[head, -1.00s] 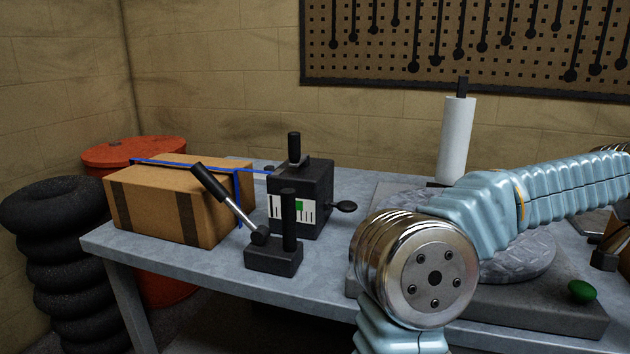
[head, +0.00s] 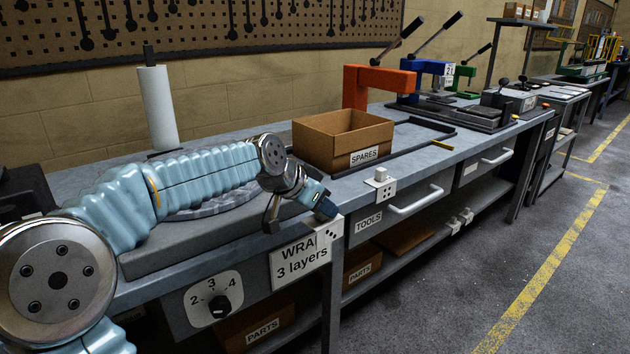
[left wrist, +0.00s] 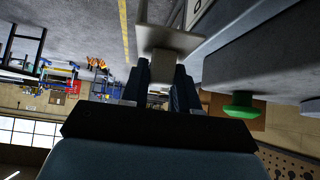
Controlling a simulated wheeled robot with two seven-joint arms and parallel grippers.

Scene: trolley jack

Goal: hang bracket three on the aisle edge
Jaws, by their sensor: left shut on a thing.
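My left gripper (head: 325,207) is at the bench's aisle edge, left of the tools drawer. It is shut on a pale bracket (head: 329,233) with dark dots on its front plate. The plate overlaps the right end of the wrap sign. I cannot tell whether the bracket rests on the edge. The left wrist view shows the bracket (left wrist: 168,39) between the fingers (left wrist: 162,82). A second pale, dotted bracket (head: 380,184) sits on the aisle edge above the tools drawer. My right gripper is out of view.
An open spares box (head: 345,142) stands on the bench behind the gripper. The wrap sign (head: 298,262) and a dial (head: 215,305) are on the bench front. Two small pale pieces (head: 460,219) sit at the lower shelf edge. The aisle floor (head: 455,290) is clear.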

